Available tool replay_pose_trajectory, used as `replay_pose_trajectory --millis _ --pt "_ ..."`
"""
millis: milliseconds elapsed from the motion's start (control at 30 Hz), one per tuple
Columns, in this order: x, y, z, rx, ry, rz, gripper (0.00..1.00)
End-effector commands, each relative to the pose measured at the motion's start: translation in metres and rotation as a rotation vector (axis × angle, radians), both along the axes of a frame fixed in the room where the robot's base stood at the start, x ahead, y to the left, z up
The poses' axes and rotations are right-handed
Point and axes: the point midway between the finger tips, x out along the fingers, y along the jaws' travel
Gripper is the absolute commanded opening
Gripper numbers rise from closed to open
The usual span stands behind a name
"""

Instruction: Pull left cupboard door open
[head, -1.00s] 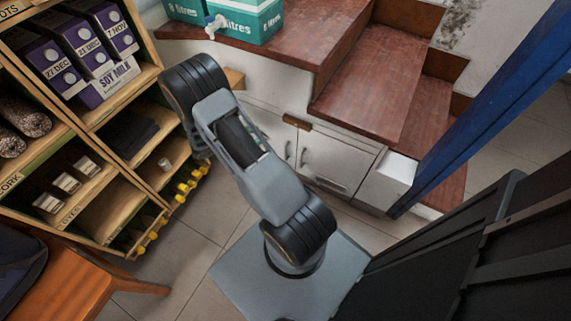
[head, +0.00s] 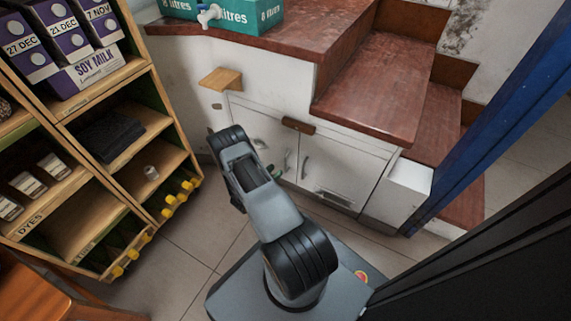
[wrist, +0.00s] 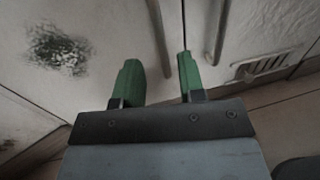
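The white left cupboard door (head: 262,128) is shut in the low cabinet under the stairs. Its bar handle (head: 286,160) stands near the seam with the right door (head: 328,170). In the wrist view the left door (wrist: 100,30) fills the left side, and its handle (wrist: 158,30) runs down between the fingers in the picture. My gripper (wrist: 157,62) is open, with green fingers on either side of that handle; contact and depth cannot be told. In the head view my gripper (head: 276,171) is mostly hidden behind my arm, close to the left handle.
The right door's handle (wrist: 215,30) is just right of my right finger. A wooden shelf rack (head: 150,75) with cartons stands at left. Red-brown steps (head: 400,105) and a blue post (head: 490,120) are at right. Tiled floor (head: 190,250) is open between rack and cabinet.

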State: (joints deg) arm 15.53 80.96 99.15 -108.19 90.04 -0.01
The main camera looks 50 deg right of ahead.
Motion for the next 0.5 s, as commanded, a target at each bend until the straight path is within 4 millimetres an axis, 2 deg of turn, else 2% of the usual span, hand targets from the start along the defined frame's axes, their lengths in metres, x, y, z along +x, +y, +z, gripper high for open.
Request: replay_pose_trajectory --millis 33,200,500 --pt "0.0 -0.011 -0.003 0.0 -0.002 -0.006 0.37" --pt "0.001 -0.04 -0.002 -0.001 -0.001 -0.003 0.37" --pt "0.003 -0.069 -0.001 0.0 0.0 -0.002 0.37"
